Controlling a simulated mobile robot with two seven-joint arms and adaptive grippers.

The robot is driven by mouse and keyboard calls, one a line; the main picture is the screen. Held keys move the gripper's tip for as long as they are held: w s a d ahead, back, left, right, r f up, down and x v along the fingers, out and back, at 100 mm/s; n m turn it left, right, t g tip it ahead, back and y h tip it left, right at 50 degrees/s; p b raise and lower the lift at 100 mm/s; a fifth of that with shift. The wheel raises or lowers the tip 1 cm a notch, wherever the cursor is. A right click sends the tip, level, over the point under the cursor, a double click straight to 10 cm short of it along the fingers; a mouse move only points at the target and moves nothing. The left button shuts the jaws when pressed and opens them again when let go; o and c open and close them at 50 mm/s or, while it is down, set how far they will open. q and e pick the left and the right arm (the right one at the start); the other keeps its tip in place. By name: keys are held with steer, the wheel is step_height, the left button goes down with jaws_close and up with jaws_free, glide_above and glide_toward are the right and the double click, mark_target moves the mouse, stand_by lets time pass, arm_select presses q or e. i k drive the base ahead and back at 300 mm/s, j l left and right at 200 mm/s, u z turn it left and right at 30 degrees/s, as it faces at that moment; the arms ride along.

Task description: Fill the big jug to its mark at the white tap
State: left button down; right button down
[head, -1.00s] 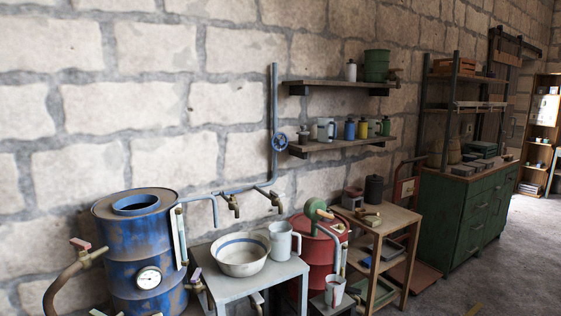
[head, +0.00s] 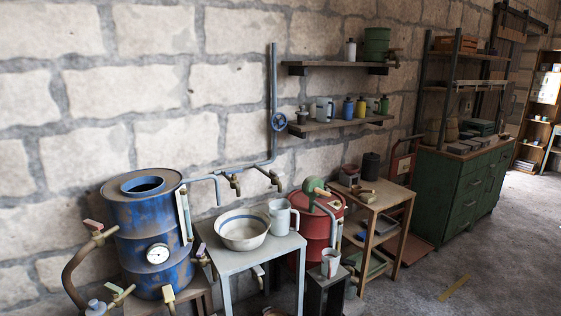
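A pale grey jug (head: 280,218) with a handle on its right stands upright on a grey metal table (head: 226,262). It is beside a white bowl (head: 243,232) with a blue band. A smaller light mug or jug (head: 330,263) stands on a low dark stand (head: 326,285). Another pale jug (head: 324,110) is on the lower wall shelf. Two brass taps, a left one (head: 233,185) and a right one (head: 271,178), hang from the wall pipe above the table. I cannot tell which tap is the white one. The jug's mark and contents are not visible. Neither gripper is in view.
A blue drum (head: 137,235) with a gauge and side taps stands left of the table. A red drum (head: 312,235) and a wooden stand (head: 374,200) are to the right. A green cabinet (head: 462,195) stands farther right. Bare floor (head: 490,270) lies at the lower right.

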mark_target(276, 172)
steer(key=i+l+z, duration=0.1)
steer(key=i, duration=1.3)
